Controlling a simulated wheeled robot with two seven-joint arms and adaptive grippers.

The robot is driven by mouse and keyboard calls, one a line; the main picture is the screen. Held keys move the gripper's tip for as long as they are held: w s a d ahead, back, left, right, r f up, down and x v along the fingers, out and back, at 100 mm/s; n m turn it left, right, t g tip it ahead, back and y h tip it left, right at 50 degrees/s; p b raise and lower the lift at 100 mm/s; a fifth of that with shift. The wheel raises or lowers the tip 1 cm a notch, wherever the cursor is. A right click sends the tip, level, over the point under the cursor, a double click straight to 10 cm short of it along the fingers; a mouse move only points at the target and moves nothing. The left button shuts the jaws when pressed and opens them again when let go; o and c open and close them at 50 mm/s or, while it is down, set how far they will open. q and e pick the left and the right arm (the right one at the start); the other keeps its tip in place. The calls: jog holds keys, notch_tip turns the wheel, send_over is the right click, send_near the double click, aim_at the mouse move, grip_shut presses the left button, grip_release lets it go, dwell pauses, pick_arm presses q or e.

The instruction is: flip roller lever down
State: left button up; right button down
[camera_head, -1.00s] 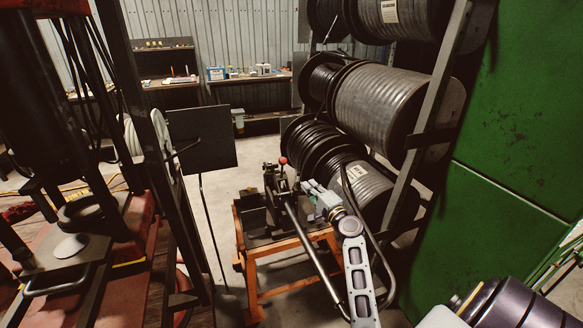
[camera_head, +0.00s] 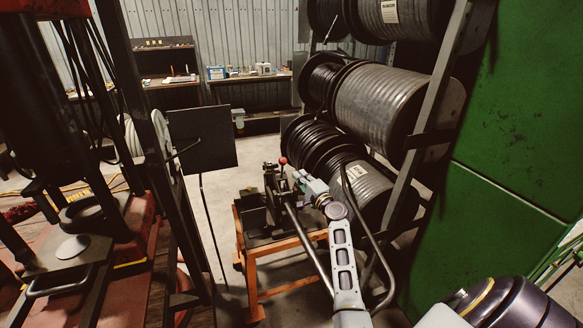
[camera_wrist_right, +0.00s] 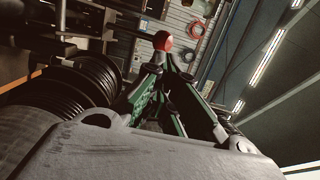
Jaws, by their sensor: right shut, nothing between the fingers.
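The roller lever's red ball knob (camera_head: 283,160) stands up at the top of a dark machine (camera_head: 262,222) on an orange stand. The lever is upright. My right gripper (camera_head: 298,177) is shut and empty, just right of the lever. In the right wrist view the red knob (camera_wrist_right: 162,41) shows just beyond the closed fingertips (camera_wrist_right: 162,64). I cannot tell whether the fingers touch the lever. My left gripper is out of view.
A rack of large hose reels (camera_head: 385,105) stands close behind and right of my right arm. A green panel (camera_head: 520,120) is at the right. A dark press with a red base (camera_head: 140,225) fills the left. Floor shows between press and stand.

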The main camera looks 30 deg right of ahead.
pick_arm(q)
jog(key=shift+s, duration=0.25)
pick_arm(e)
jog(key=w, duration=0.7)
jog(key=shift+d+r, duration=0.25)
jog(key=shift+r, duration=0.1)
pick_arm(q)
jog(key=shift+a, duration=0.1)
pick_arm(e)
jog(key=shift+w, duration=0.1)
